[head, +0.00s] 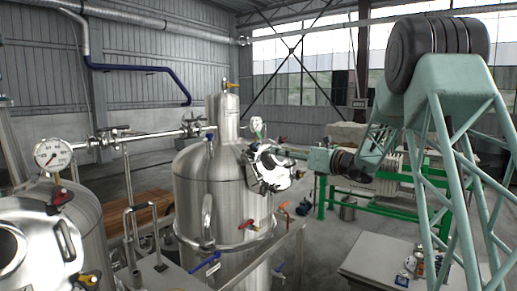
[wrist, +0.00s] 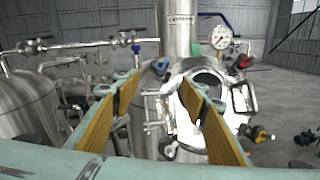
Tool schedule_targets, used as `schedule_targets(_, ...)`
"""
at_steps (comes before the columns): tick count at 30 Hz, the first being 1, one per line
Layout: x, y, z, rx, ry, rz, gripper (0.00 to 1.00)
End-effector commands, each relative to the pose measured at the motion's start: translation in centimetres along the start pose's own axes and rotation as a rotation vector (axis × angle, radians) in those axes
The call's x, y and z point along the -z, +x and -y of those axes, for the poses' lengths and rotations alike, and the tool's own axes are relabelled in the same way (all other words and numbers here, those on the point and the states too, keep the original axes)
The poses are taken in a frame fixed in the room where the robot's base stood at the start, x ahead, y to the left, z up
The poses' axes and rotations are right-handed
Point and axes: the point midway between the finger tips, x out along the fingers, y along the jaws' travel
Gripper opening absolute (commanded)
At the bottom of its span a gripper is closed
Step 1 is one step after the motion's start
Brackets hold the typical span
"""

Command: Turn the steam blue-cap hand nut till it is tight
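The steel tank (head: 215,185) stands mid-picture in the head view, with a round hatch (head: 270,168) on its upper right side. In the wrist view the bright hatch (wrist: 207,90) shows partly behind my right finger, with clamps and knobs around its rim. A blue-capped knob (wrist: 160,67) is at the hatch's upper left, between my fingers in the picture. I cannot tell which is the steam nut. My gripper (wrist: 160,92) is open, with apparently nothing between its yellow-brown fingers. In the head view it is beside the hatch.
A pressure gauge (wrist: 221,37) stands behind the hatch in the wrist view. A second tank (head: 80,210) and another gauge (head: 53,154) are at the left in the head view. Pipes with valves (head: 150,137) cross between the tanks. A low table (head: 375,255) with small cans is at the right.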

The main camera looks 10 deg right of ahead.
Motion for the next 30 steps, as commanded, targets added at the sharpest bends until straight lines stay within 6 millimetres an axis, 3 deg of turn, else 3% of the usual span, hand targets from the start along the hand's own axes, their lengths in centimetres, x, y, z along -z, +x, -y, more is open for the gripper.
schedule_targets(11,0.0,1.5,-0.1,-0.002,0.0,0.0,0.4)
schedule_targets(30,-0.1,9.4,-0.1,-0.002,0.0,0.0,0.4)
